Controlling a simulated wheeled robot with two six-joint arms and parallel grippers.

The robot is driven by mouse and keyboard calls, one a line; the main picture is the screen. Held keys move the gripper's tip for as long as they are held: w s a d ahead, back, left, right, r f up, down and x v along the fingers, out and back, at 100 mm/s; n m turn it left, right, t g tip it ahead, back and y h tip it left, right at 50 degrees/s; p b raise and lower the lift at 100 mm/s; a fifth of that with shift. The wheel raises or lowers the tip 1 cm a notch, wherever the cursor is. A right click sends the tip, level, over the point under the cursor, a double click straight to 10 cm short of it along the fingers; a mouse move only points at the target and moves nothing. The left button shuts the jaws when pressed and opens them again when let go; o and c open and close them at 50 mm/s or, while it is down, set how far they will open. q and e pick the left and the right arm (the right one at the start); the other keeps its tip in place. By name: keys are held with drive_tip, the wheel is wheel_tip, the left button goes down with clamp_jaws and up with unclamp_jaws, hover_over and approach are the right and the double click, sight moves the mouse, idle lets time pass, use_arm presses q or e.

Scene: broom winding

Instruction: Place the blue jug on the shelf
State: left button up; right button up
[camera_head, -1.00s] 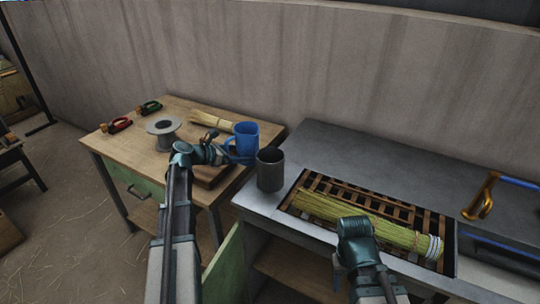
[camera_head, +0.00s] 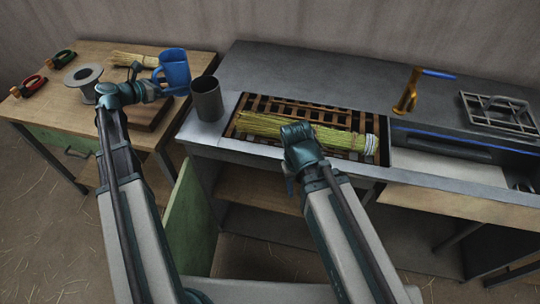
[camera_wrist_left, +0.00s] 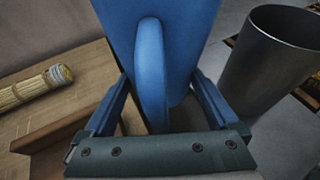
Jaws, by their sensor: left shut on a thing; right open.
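The blue jug (camera_head: 175,68) is upright near the right edge of the wooden table, beside the grey metal cup (camera_head: 206,100). My left gripper (camera_head: 155,90) is shut on the jug's handle; in the left wrist view the blue jug (camera_wrist_left: 165,40) fills the top middle, its handle between the fingers. Whether its base touches the table is unclear. My right gripper (camera_head: 291,172) is open and empty in front of the straw bundle (camera_head: 330,135). A wooden shelf (camera_head: 250,190) shows inside the counter, below its top, partly hidden by my right arm.
A green cabinet door (camera_head: 188,225) stands open below the counter's left end. The wooden table (camera_head: 110,55) holds a wire spool (camera_head: 84,80), pliers and another straw bundle (camera_head: 134,60). A brass tap (camera_head: 408,92) stands at the right.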

wheel_tip(320, 180, up, 30)
drive_tip(key=p, duration=2.8)
drive_tip(key=shift+f, duration=0.25)
